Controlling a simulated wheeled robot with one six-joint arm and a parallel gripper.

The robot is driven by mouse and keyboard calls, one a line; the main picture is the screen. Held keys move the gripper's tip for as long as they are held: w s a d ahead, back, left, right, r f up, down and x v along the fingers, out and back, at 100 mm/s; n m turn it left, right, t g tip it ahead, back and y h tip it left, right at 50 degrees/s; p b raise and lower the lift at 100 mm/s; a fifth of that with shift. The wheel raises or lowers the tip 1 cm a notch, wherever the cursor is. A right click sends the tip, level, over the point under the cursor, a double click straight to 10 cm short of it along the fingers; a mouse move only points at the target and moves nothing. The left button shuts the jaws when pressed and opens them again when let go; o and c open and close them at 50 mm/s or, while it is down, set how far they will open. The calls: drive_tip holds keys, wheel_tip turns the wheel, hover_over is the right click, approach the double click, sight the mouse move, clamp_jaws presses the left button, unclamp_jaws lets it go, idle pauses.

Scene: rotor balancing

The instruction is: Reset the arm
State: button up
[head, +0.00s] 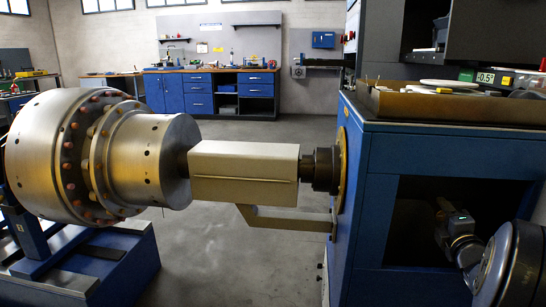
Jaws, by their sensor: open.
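My arm (490,262) comes in at the lower right corner, in front of the blue machine cabinet. Its end points away from me into the cabinet's dark lower opening. My gripper (441,208) is small and in shadow there. It is open, and I see nothing held in it. Whether it touches anything inside the opening is too dark to tell.
The blue cabinet (352,200) stands close on the right, with a tray (430,104) on top. A shaft cover (243,172) joins it to the large steel rotor (150,160) at left. Blue workbenches (200,92) stand far back. Grey floor between is clear.

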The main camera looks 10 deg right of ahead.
drive_tip(key=shift+w+d, duration=0.1)
drive_tip(key=shift+w, duration=0.35)
drive_tip(key=shift+s, duration=0.15)
